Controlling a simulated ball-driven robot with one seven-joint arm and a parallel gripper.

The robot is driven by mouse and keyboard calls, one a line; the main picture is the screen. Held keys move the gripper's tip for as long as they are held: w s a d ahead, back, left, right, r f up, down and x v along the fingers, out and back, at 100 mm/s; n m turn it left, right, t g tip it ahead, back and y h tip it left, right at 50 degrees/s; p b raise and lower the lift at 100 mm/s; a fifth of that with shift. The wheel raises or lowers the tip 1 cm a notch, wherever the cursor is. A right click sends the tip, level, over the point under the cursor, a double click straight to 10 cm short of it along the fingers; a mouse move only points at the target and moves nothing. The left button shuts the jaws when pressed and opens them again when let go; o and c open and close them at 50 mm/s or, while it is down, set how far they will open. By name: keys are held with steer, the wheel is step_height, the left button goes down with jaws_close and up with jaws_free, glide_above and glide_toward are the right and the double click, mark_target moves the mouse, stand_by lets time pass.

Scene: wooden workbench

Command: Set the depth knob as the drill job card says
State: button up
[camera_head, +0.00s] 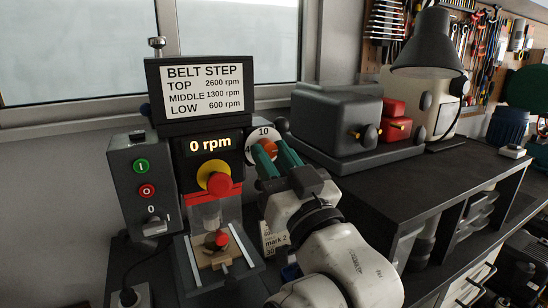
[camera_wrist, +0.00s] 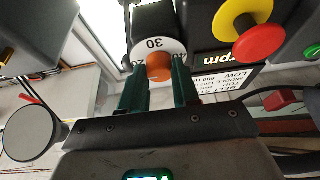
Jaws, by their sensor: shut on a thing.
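The orange depth knob (camera_head: 270,147) sits on a white numbered dial (camera_head: 264,133) on the right side of the drill head. My gripper (camera_head: 274,152) reaches it from the right, its green fingers shut on the knob. The dial's pointer mark cannot be made out.
The drill's display (camera_head: 210,144) reads 0 rpm. A red stop button (camera_head: 219,184) on yellow is close left of my gripper. A switch box (camera_head: 145,180) is at left, a belt step sign (camera_head: 204,90) on top. A dark grey machine (camera_head: 337,120) stands at right.

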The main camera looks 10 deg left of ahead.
jaws_close()
steer(key=shift+m, duration=0.4)
steer(key=m+h, duration=0.1)
steer(key=m, duration=0.1)
steer(key=m+t+h, duration=0.1)
steer(key=m, duration=0.2)
steer(key=shift+s+a+h+b, duration=0.1)
steer(key=shift+a+h+b, duration=0.05)
steer(key=shift+h+b, duration=0.25)
steer(key=m+h+b, duration=0.1)
steer(key=m, duration=0.2)
steer(key=m+h+b, duration=0.2)
steer(key=m, duration=0.1)
steer(key=shift+a+m+t, duration=0.1)
steer(key=shift+m+t, duration=0.2)
steer(key=m+h+b, duration=0.1)
steer(key=m, duration=0.1)
steer(key=m+g+h+b, duration=0.1)
steer(key=m, duration=0.2)
steer(key=shift+s+r, duration=0.1)
steer(key=shift+r, duration=0.05)
steer(key=shift+r+m+g+h+b, duration=0.1)
steer(key=shift+m+g+h+b, duration=0.25)
steer(key=shift+m, duration=0.85)
steer(key=shift+r+m+g+h+b, duration=0.15)
steer(key=shift+m+g+h, duration=0.25)
steer(key=shift+m, duration=0.8)
steer(key=shift+f, duration=0.15)
